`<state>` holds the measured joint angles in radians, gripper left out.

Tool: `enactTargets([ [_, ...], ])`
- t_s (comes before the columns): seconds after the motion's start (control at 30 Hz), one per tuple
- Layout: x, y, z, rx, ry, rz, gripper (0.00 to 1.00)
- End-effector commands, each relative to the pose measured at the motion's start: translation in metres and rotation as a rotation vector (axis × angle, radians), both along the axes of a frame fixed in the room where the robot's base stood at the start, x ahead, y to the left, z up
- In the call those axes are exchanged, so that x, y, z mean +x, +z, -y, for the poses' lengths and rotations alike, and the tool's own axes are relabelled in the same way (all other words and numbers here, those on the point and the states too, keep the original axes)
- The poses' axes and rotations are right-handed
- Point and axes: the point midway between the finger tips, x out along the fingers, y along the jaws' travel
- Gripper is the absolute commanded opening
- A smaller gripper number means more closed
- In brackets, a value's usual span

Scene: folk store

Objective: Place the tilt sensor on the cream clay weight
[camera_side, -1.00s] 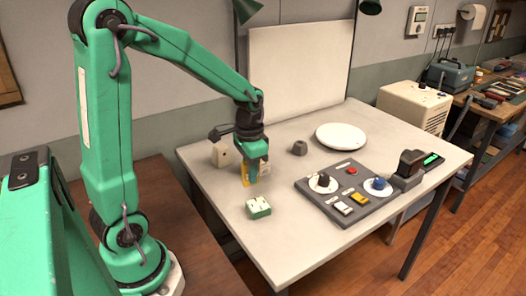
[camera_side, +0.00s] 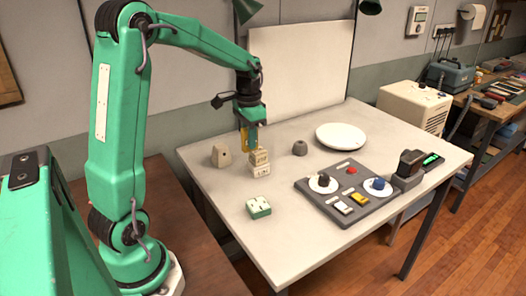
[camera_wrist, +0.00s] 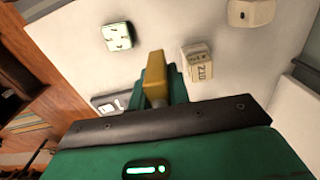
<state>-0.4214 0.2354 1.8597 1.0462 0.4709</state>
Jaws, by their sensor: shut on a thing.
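My gripper (camera_side: 250,143) is shut on a small yellow upright block, which I take to be the tilt sensor (camera_side: 244,138). It is held above the table, left of the cream labelled boxes in the side view. In the wrist view the tilt sensor (camera_wrist: 155,75) shows between the green fingers (camera_wrist: 158,88); its lower part is grey.
Cream labelled boxes (camera_side: 262,171), apparently stacked, stand below and right of my gripper. A white board (camera_side: 300,70) stands behind.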

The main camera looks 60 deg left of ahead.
Motion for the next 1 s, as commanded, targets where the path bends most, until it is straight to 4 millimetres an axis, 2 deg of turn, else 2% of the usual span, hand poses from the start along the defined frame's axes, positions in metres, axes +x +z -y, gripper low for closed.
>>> enactTargets([
  [0.1,0.008,0.012,-0.028,0.001,0.022,0.002,0.0],
  [0.3,0.015,0.026,-0.061,0.001,0.042,0.001,0.0],
  [0.5,0.016,0.032,-0.075,0.0,0.05,0.0,0.0],
  [0.7,0.016,0.033,-0.077,0.0,0.05,0.0,0.0],
  [0.87,0.014,0.028,-0.085,-0.001,0.051,-0.001,0.0],
  [1.0,0.01,0.018,-0.1,-0.001,0.053,-0.002,0.0],
])
